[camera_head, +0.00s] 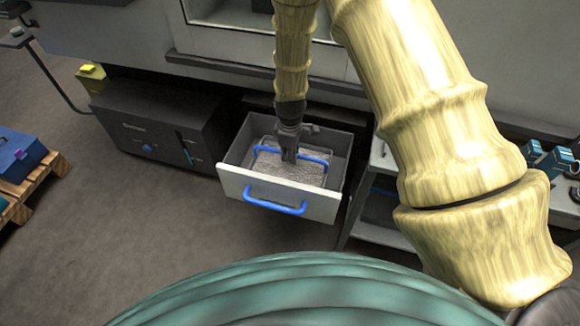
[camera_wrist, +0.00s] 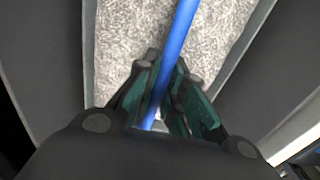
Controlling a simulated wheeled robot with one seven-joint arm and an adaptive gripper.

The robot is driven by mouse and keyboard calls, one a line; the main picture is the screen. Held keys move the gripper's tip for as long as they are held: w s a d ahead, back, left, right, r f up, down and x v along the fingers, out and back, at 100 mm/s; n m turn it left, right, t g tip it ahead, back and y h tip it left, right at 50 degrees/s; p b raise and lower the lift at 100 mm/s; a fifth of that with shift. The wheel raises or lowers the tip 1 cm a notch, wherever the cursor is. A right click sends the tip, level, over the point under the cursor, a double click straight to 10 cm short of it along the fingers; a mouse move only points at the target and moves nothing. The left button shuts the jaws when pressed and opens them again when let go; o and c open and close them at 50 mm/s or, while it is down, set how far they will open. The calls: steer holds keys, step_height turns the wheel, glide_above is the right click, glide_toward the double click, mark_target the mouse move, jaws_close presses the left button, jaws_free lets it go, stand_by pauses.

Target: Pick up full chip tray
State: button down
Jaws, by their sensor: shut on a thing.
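The full chip tray (camera_head: 285,171) holds a heap of grey metal chips and sits inside an open grey drawer (camera_head: 232,153). The tray's blue handle bar (camera_head: 318,160) spans its top. My gripper (camera_head: 289,157) reaches straight down into the drawer and is shut on that bar. In the wrist view my gripper (camera_wrist: 165,95) has its two fingers on either side of the blue bar (camera_wrist: 178,40), with the chips (camera_wrist: 125,35) below. The tray's walls are partly hidden by the drawer front and my gripper.
The drawer's white front (camera_head: 230,183) carries its own blue handle (camera_head: 273,200). A dark machine unit (camera_head: 155,125) stands left of it, a metal bench (camera_head: 375,222) right. A pallet (camera_head: 45,175) with a blue box (camera_head: 18,152) is at far left. The floor in front is clear.

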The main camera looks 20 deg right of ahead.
steer(key=shift+r, duration=0.1)
steer(key=shift+r, duration=5)
